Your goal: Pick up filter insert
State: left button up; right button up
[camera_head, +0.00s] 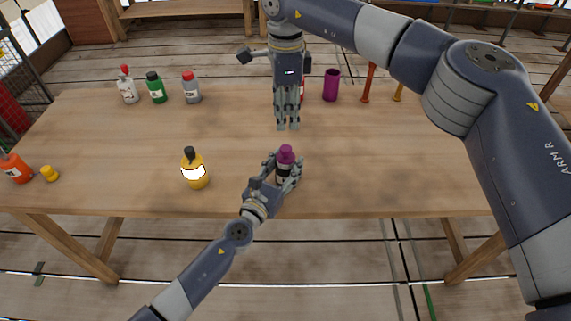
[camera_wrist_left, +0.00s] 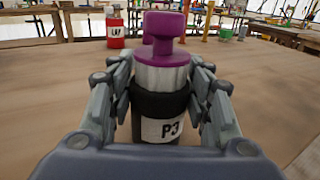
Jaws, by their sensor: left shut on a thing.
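My left gripper (camera_head: 287,172) is shut around an upright black bottle (camera_head: 284,177) with a grey neck and a purple top. In the left wrist view the bottle (camera_wrist_left: 160,110) stands between the fingers (camera_wrist_left: 165,95), with a white label reading P3. I cannot tell whether its base touches the table. Nothing in view is clearly marked as a filter insert. My right gripper (camera_head: 288,128) hangs fingers down above the table, behind the bottle. Its fingers look close together, but I cannot tell if they are shut. I see nothing held in it.
On the wooden table (camera_head: 140,130) a yellow bottle (camera_head: 195,172) stands to the left. Several bottles stand back left. A purple cup (camera_head: 331,85) and an orange stand (camera_head: 369,84) are back right. An orange bottle (camera_head: 15,168) and small yellow piece (camera_head: 49,174) are far left. The table's right side is clear.

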aim_at(286, 148)
jog(key=o, duration=0.7)
jog(key=shift+s+f, duration=0.1)
jog(key=shift+f, duration=0.05)
jog(key=f+m, duration=0.2)
jog(key=m, duration=0.1)
jog(key=s+d+f+m+t+y, duration=0.1)
jog(key=f+m, duration=0.1)
jog(key=m, duration=0.2)
jog(key=f+m+t+y, duration=0.1)
jog(key=f+m, duration=0.1)
jog(key=m, duration=0.1)
jog(key=shift+s+d+f+m, duration=0.15)
jog(key=shift+s+f+m, duration=0.05)
jog(key=shift+s+m, duration=0.1)
jog(key=shift+w+x, duration=0.2)
jog(key=shift+x, duration=1.25)
jog(key=shift+w+x, duration=0.25)
jog(key=shift+x, duration=1.2)
